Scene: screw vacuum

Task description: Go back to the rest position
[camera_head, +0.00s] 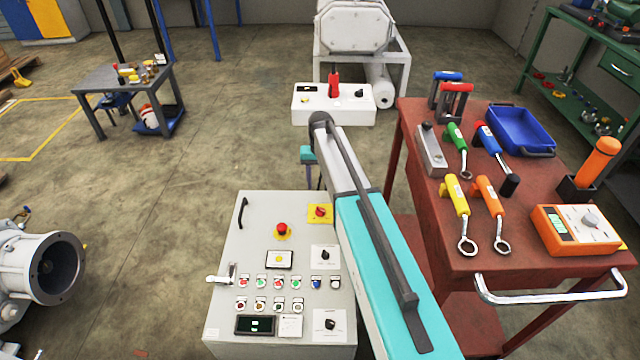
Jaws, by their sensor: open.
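My arm, teal and white with a dark bar along it, reaches from the lower right up to the middle of the picture. A small teal part of my wrist shows left of the arm's far end. My gripper (315,186) is mostly hidden behind the arm; only thin dark parts show below the wrist. It is open, and I see nothing held in it. It is above the floor, just beyond the grey control panel (225,312).
A red tool cart (425,220) with several tools, a blue bin (520,130) and an orange meter (575,230) stands close on the right. A white control box (335,112) is ahead. A grey pump part (45,270) is at left. Floor at centre left is clear.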

